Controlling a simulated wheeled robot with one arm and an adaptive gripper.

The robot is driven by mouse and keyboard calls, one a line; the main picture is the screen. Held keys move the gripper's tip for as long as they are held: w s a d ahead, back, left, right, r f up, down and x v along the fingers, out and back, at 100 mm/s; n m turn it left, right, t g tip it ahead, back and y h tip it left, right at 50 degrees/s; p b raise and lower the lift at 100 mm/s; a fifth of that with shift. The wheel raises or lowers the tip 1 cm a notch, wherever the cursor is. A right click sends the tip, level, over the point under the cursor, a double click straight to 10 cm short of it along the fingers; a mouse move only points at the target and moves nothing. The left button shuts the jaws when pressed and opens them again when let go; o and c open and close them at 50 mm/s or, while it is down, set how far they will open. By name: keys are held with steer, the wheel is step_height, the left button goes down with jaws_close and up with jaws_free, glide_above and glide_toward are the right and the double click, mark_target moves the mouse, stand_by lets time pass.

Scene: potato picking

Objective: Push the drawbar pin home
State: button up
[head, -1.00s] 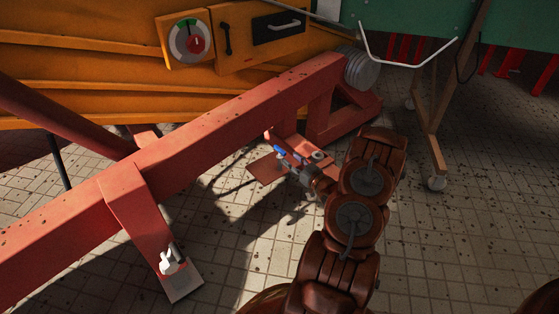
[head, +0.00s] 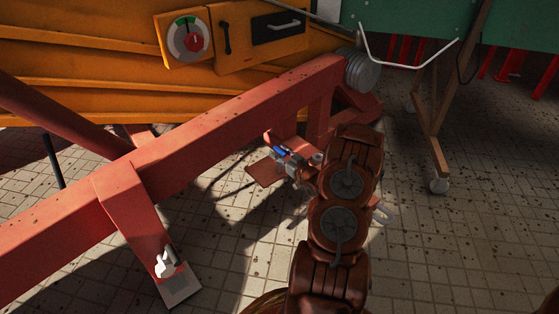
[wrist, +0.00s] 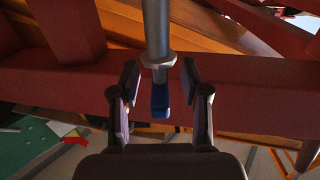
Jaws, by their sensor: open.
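A grey metal rod with a flanged collar (wrist: 157,60) and a blue end (wrist: 160,101), which looks like the drawbar pin, runs down from the top middle of the wrist view. My gripper (wrist: 160,78) is open, with one finger on each side of the collar and blue end, and gaps show on both sides. In the head view a small blue part (head: 280,150) shows by the red bracket under the drawbar (head: 220,118). My gripper there is small and partly hidden by my arm. How deep the pin sits cannot be told.
A green machine on a wheeled stand (head: 435,160) is at right. Tiled floor is open at lower right.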

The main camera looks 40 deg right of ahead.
steer(key=shift+c, duration=0.2)
jaws_close()
stand_by(0.3)
